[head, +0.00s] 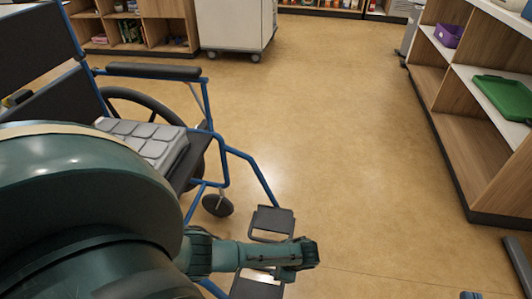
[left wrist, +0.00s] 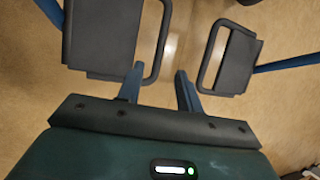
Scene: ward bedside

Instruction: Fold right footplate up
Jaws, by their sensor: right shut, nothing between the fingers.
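The blue-framed wheelchair stands at the left of the head view. Its far footplate (head: 273,221) is folded down flat. The nearer footplate, the chair's right one (head: 254,289), also looks flat and is partly covered by my left wrist. My left gripper (left wrist: 158,82) is open and empty in the left wrist view, fingers apart, between a left-hand plate (left wrist: 100,38) and a right-hand plate (left wrist: 238,60). I cannot tell whether it touches either. My right gripper (head: 470,295) shows only as a small tip at the bottom edge, shut and empty.
The wheelchair seat holds a grey segmented cushion (head: 152,140). Shelves (head: 465,125) with a green tray (head: 503,97) and a purple bin (head: 449,35) stand at right. A white cabinet (head: 233,22) is at the back. The middle floor is clear.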

